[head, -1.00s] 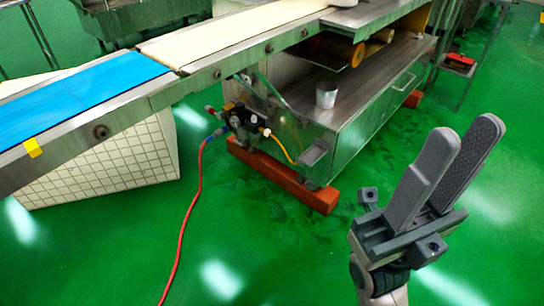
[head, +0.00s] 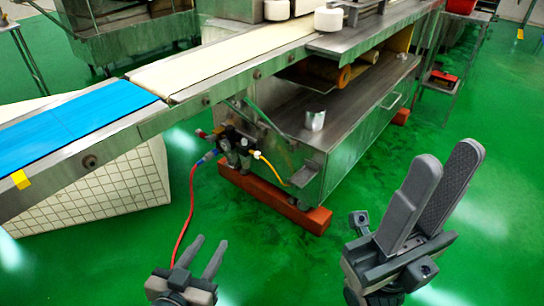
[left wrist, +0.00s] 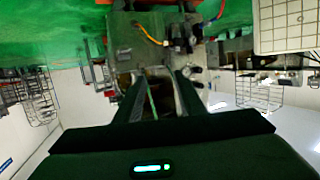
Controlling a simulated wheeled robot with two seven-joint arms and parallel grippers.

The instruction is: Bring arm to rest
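My left gripper (head: 207,242) is at the bottom of the head view, left of centre, above the green floor. Its two thin fingers point up and stand apart with nothing between them. The left wrist view shows the same fingers (left wrist: 158,78) with a gap between them. My right gripper (head: 445,155) is at the lower right of the head view. Its two broad grey fingers point up and stand apart, with the textured inner pad of one showing. It is empty. Neither gripper touches anything in the head view.
A steel machine (head: 345,150) with a conveyor and blue belt (head: 70,125) stands ahead. A small metal cup (head: 314,121) is on its lower shelf. A red hose (head: 187,215) hangs to the floor. Green floor (head: 290,265) lies clear between the grippers.

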